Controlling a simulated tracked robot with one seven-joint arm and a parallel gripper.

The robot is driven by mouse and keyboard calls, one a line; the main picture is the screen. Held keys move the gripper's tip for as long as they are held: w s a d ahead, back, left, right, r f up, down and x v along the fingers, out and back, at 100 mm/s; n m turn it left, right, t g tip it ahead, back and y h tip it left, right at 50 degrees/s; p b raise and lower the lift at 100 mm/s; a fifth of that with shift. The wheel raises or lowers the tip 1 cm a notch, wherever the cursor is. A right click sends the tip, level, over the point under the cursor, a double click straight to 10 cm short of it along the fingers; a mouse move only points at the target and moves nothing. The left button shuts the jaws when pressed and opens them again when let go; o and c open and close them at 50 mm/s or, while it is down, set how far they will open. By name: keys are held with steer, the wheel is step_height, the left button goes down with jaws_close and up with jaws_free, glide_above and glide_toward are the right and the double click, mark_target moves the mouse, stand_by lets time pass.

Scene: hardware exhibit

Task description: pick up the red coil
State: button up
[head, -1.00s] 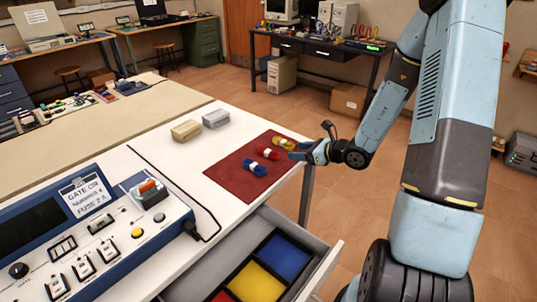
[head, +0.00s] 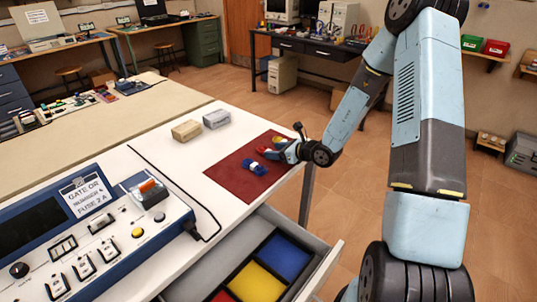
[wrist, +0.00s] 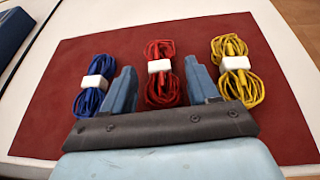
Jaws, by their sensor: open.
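The red coil (wrist: 162,92), bound with a white band, lies on a dark red mat (wrist: 90,48) between a blue coil (wrist: 92,88) and a yellow coil (wrist: 237,72). My gripper (wrist: 158,82) is open in the wrist view, with one finger on each side of the red coil. I cannot tell how high the fingers are above the mat. In the head view my gripper (head: 272,152) reaches over the mat from the right and hides most of the red coil. The blue coil (head: 254,167) lies left of the gripper there.
Two small blocks, one tan (head: 186,130) and one grey (head: 216,118), stand behind the mat on the white table. An open drawer (head: 335,250) with blue, yellow and red compartments juts out in front. A control console (head: 90,240) fills the left front.

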steer(key=x, duration=0.3)
steer(key=shift+a, duration=0.2)
steer(key=shift+c, duration=0.3)
steer(key=c, duration=1)
steer(key=shift+r, duration=0.1)
